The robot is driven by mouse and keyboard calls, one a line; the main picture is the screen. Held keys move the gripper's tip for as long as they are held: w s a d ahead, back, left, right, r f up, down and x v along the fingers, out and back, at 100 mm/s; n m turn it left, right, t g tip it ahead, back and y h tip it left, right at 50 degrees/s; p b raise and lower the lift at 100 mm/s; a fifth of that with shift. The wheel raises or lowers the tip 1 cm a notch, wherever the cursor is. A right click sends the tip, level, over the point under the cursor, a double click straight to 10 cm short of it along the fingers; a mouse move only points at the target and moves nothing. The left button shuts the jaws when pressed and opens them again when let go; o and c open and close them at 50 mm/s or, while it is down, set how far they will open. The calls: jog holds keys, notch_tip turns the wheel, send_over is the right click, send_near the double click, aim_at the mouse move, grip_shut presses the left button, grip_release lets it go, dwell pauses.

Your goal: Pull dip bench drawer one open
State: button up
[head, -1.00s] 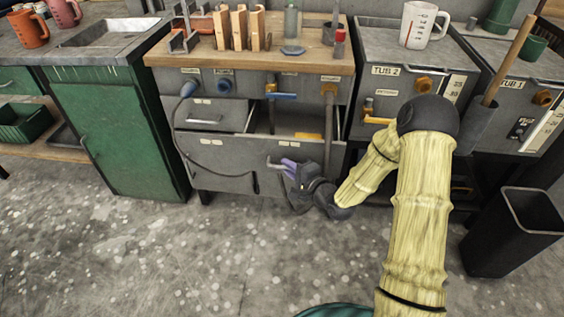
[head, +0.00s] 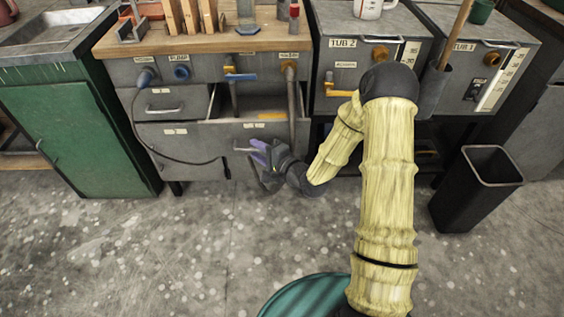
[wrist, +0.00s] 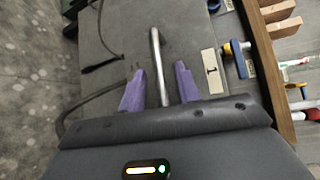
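The dip bench (head: 200,68) stands ahead, with grey drawers below its wooden top. The drawer at right (head: 215,140) stands partly out, its dark inside showing behind its front. In the wrist view a label reading 1 (wrist: 211,71) sits beside a metal bar handle (wrist: 155,45) on a grey front. The handle also shows at the purple fingertips in the head view (head: 243,149). My gripper (head: 258,150) is low in front of the bench. Its purple fingers (wrist: 159,82) are apart, one on each side of the handle, with visible gaps.
A closed drawer (head: 182,106) is at upper left. A dark hose (head: 158,152) hangs across the bench front. Tub 2 (head: 395,85) stands to the right, and a black bin (head: 465,200) is on the floor at right. A green cabinet (head: 70,130) is at left. The floor in front is clear.

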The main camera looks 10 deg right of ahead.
jog(key=p+v, duration=0.5)
jog(key=v, duration=1.1)
jog(key=shift+d, duration=0.1)
